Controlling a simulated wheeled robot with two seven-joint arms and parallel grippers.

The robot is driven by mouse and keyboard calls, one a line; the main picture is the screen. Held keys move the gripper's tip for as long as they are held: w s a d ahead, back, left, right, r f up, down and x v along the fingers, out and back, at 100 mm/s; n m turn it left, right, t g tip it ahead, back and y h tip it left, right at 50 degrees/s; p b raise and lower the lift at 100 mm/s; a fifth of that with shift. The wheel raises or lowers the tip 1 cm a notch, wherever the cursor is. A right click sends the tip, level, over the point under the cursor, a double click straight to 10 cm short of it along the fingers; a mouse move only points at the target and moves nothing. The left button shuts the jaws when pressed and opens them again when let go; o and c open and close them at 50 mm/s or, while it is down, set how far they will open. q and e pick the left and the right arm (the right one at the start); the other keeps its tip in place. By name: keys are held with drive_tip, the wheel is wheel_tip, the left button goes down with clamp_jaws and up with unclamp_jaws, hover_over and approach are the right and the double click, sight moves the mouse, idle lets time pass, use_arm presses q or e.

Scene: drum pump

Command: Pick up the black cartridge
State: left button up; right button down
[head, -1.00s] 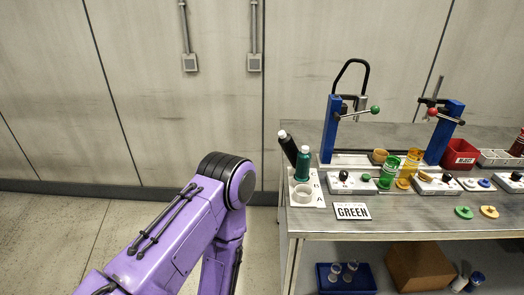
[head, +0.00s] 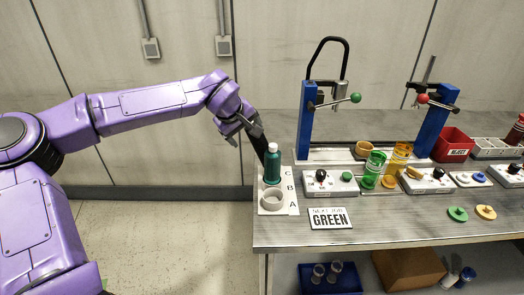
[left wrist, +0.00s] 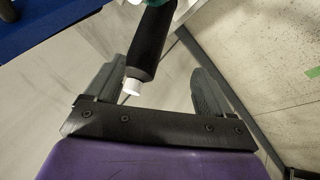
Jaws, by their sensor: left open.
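The black cartridge (head: 260,146) stands tilted at the back of the white lettered rack (head: 291,208), near the letter C. In the head view it is partly hidden by my left gripper (head: 246,122) and by the green bottle (head: 272,168) in front of it. In the left wrist view the black cartridge (left wrist: 152,42) points its white cap toward the palm, between the two spread fingers of my left gripper (left wrist: 156,68). A gap shows on both sides of it, so the gripper is open. My right gripper is not in view.
Blue press stands (head: 307,120), control boxes and a red bin (head: 453,146) fill the bench to the right. The bench's left edge is close to the rack.

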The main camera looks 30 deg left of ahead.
sight(251, 139)
use_arm(q)
drive_tip(key=x, duration=0.3)
drive_tip(key=shift+w+a+f+p, duration=0.2)
drive_tip(key=shift+w+f+p, duration=0.05)
drive_tip(key=shift+p, duration=0.05)
drive_tip(key=shift+w+f, duration=0.3)
drive_tip(key=shift+s+r, duration=0.1)
drive_tip(key=c, duration=1.5)
drive_tip(key=shift+a, duration=0.15)
clamp_jaws()
drive_tip(key=o, duration=1.5)
unclamp_jaws()
drive_tip(key=shift+r, duration=0.1)
